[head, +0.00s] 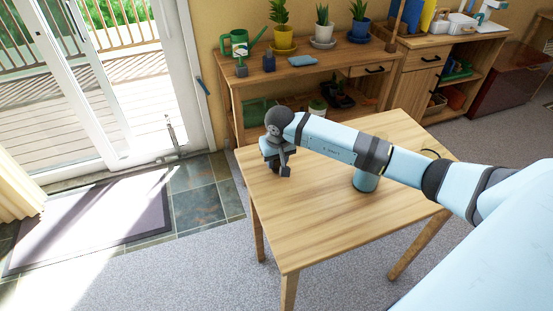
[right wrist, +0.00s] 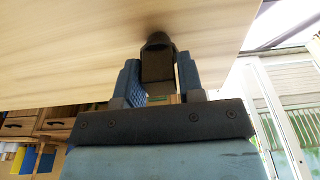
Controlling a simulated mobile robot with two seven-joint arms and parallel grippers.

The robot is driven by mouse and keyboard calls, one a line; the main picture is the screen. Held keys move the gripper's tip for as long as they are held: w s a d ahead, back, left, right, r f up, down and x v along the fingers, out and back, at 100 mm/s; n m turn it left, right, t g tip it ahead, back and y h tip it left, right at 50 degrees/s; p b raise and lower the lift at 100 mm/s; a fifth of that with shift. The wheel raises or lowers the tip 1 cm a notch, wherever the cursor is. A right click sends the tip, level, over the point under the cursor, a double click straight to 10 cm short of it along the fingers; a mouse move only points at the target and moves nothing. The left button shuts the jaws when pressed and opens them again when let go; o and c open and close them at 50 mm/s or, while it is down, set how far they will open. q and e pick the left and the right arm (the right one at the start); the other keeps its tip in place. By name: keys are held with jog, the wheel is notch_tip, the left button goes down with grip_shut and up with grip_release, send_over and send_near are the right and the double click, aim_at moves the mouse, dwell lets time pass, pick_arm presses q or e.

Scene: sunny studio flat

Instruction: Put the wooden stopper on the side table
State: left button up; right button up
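My right gripper (head: 283,168) points down over the far left corner of the light wooden table (head: 310,225), which I take to be the side table. In the right wrist view, a dark brown block with a rounded end, apparently the wooden stopper (right wrist: 157,62), sits between the two blue finger pads of the right gripper (right wrist: 160,80). The pads appear to press on both its sides. Its far end is at the table surface (right wrist: 70,50), with a dark shadow around it. In the head view the gripper hides the stopper. My left gripper is not in view.
Behind the table stands a wooden shelf bench (head: 320,60) with a green watering can (head: 240,41), potted plants and a blue cloth (head: 302,61). A glass door (head: 130,70) and a grey mat (head: 95,222) lie left. The front of the tabletop is clear.

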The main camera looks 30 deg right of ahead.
aim_at(278, 170)
jog(key=shift+o, duration=1.3)
jog(key=shift+r, duration=0.1)
jog(key=shift+r, duration=0.15)
notch_tip(278, 170, up, 12)
jog(key=s, duration=0.1)
jog(key=shift+s+a, duration=0.2)
jog(key=shift+s, duration=0.2)
